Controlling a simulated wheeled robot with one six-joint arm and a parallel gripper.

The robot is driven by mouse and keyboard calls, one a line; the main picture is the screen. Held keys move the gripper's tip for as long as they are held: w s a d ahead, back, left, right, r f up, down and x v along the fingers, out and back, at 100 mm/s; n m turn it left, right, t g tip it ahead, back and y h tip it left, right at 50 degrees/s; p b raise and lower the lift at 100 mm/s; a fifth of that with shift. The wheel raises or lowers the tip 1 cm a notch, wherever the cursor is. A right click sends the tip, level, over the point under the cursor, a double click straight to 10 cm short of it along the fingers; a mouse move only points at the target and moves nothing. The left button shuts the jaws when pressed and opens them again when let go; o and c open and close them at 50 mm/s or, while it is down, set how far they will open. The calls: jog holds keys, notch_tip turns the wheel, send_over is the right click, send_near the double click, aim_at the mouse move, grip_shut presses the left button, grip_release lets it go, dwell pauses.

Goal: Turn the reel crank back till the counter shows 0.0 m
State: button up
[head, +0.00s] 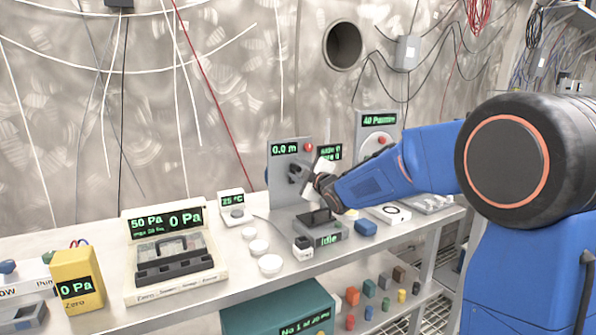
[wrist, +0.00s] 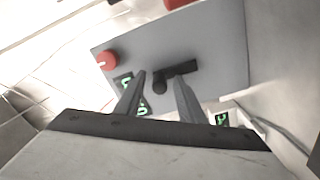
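The reel unit is a grey upright panel (head: 284,165) on the bench, and its counter (head: 285,150) reads 0.0 m in green. The panel also fills much of the wrist view (wrist: 218,50), where the counter is partly hidden behind a finger. The black crank (wrist: 182,69) is on the panel's face, with its knob (wrist: 160,86) towards me. My gripper (wrist: 160,78) is open, with one finger on each side of the knob and visible gaps between. In the head view my gripper (head: 306,180) is at the panel's face and covers part of the crank.
A red button (wrist: 107,60) is on the panel near the crank. An Idle unit (head: 328,239) with a black handle stands just below my gripper. A 40 Pa display panel (head: 378,119) stands behind my arm. White dishes (head: 270,264) and a black-topped 50 Pa device (head: 168,290) are to the left.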

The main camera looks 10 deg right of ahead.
jog(key=shift+v, duration=8.7)
jog(key=shift+s+d, duration=0.1)
jog(key=shift+d, duration=0.05)
jog(key=s+d+f+m+g+h, duration=0.3)
jog(key=s+d+f+m, duration=0.15)
jog(key=s, duration=0.35)
jog(key=s+d+f+m+g+h, duration=0.2)
jog(key=s+d+f+m+h, duration=0.2)
jog(key=s+m, duration=0.25)
jog(key=s+a+f+m+g, duration=0.1)
jog(key=s+f, duration=0.4)
jog(key=s, duration=0.6)
jog(key=s+a+f+m+g+y, duration=0.1)
jog(key=s+f+m+g, duration=0.2)
jog(key=s, duration=0.9)
notch_tip(320, 180, down, 3)
jog(key=g, duration=0.3)
jog(key=shift+s+a+r+m, duration=0.15)
jog(key=shift+s+a+m, duration=0.1)
jog(key=shift+m, duration=0.15)
